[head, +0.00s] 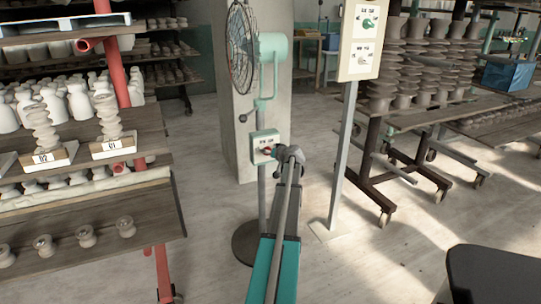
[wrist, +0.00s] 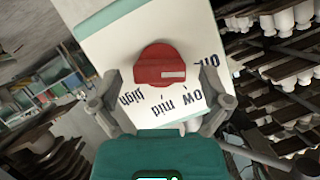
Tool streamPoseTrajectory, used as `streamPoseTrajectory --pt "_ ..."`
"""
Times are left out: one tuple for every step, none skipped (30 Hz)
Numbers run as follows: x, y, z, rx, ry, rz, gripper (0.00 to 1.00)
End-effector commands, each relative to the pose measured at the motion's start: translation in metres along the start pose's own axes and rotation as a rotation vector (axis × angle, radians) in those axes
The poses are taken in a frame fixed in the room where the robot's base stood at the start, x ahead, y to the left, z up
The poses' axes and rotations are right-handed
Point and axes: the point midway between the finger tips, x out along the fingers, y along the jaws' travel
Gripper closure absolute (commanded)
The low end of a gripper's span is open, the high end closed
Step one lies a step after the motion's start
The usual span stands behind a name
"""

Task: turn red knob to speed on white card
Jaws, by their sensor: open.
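The red knob (wrist: 160,62) is round with a pale pointer mark toward the right in the wrist view. It sits on a pale panel (wrist: 115,48) with upside-down lettering that looks like off, low, mid and high. In the head view the knob (head: 267,150) is on the small box (head: 264,140) of the fan stand. My gripper (wrist: 160,80) is open, its fingers on either side of the knob; contact cannot be told. In the head view my gripper (head: 280,153) is at the box.
The fan (head: 241,46) stands before a concrete pillar (head: 228,125). Shelves of pottery (head: 90,140) with small cards marked 02 (head: 44,157) and 01 (head: 113,145) are at left. Racks of stacked pots (head: 420,75) are at right.

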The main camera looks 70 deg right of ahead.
Motion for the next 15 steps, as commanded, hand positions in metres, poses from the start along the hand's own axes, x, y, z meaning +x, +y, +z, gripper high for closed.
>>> streamPoseTrajectory --pt "0.0006 0.0001 0.0000 0.000 0.000 0.000 0.03" --pt "0.0007 0.0002 -0.0001 0.000 0.000 0.000 0.03" --pt "0.0006 0.0002 -0.0001 0.000 0.000 0.001 0.03" --pt "0.0004 0.0002 -0.0002 0.000 0.000 0.001 0.03" --pt "0.0003 0.0002 -0.0002 0.000 0.000 0.001 0.03" --pt "0.0002 0.0003 -0.0002 0.000 0.000 0.001 0.03" --pt "0.0002 0.0003 -0.0002 0.000 0.000 0.001 0.03" --pt "0.0001 0.0004 -0.0002 0.000 0.000 0.001 0.03" --pt "0.0001 0.0005 -0.0002 0.000 0.000 0.001 0.08" --pt "0.0000 0.0006 -0.0002 0.000 0.000 0.001 0.14" --pt "0.0000 0.0006 -0.0002 0.000 0.000 0.001 0.20" --pt "-0.0001 0.0008 -0.0003 0.000 0.001 0.001 0.27" --pt "-0.0001 0.0008 -0.0003 0.001 0.001 0.001 0.33" --pt "-0.0002 0.0009 -0.0003 0.001 0.001 0.001 0.38" --pt "-0.0002 0.0009 -0.0003 0.001 0.001 0.001 0.46"
